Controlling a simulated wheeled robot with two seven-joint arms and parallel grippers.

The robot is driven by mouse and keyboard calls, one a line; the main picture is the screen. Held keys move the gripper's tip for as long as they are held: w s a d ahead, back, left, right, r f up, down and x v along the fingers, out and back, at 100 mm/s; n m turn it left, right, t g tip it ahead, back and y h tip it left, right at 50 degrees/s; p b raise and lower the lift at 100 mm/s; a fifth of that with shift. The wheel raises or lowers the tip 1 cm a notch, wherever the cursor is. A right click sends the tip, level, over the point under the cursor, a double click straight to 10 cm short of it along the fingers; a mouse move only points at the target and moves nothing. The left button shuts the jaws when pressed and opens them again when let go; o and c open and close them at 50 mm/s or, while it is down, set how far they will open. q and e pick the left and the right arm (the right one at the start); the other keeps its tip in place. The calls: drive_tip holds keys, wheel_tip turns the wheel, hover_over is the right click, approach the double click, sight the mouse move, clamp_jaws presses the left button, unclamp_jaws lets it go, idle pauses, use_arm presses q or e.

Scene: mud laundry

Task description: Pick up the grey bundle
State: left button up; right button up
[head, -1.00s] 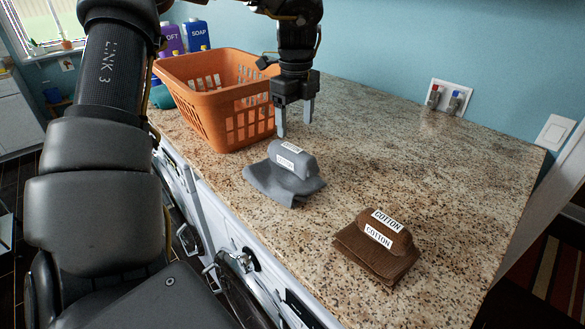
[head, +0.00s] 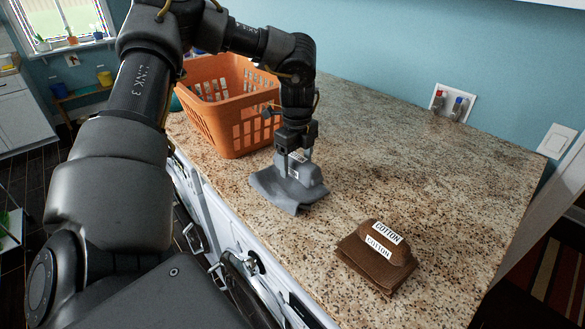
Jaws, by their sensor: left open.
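The grey bundle (head: 288,195) lies on the granite counter, in front of the orange basket, with a white label partly covered by my gripper. My left gripper (head: 295,172) points down over the bundle. Its fingers are apart and reach down to the bundle's raised top part, one finger on the near side and the other towards the far side. Whether the fingers touch the cloth I cannot tell. My right gripper is not in view.
A brown bundle (head: 377,262) labelled COTTON lies to the right, near the counter's front edge. The orange basket (head: 225,125) stands just behind the grey bundle. Wall taps (head: 452,103) are at the back.

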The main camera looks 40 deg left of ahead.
sight(281, 179)
use_arm(q)
drive_tip(key=shift+s+d+r, duration=0.1)
drive_tip(key=shift+d, duration=0.05)
drive_tip(key=shift+c, duration=0.5)
drive_tip(key=c, duration=1.4)
drive_tip(key=shift+r+b, duration=0.3)
drive_tip(key=shift+r, duration=0.15)
drive_tip(key=s+a+r+b, duration=0.2)
drive_tip(key=s+r+b, duration=0.5)
drive_tip(key=s+r, duration=0.5)
drive_tip(key=shift+s+a, duration=0.25)
drive_tip(key=shift+s, duration=0.7)
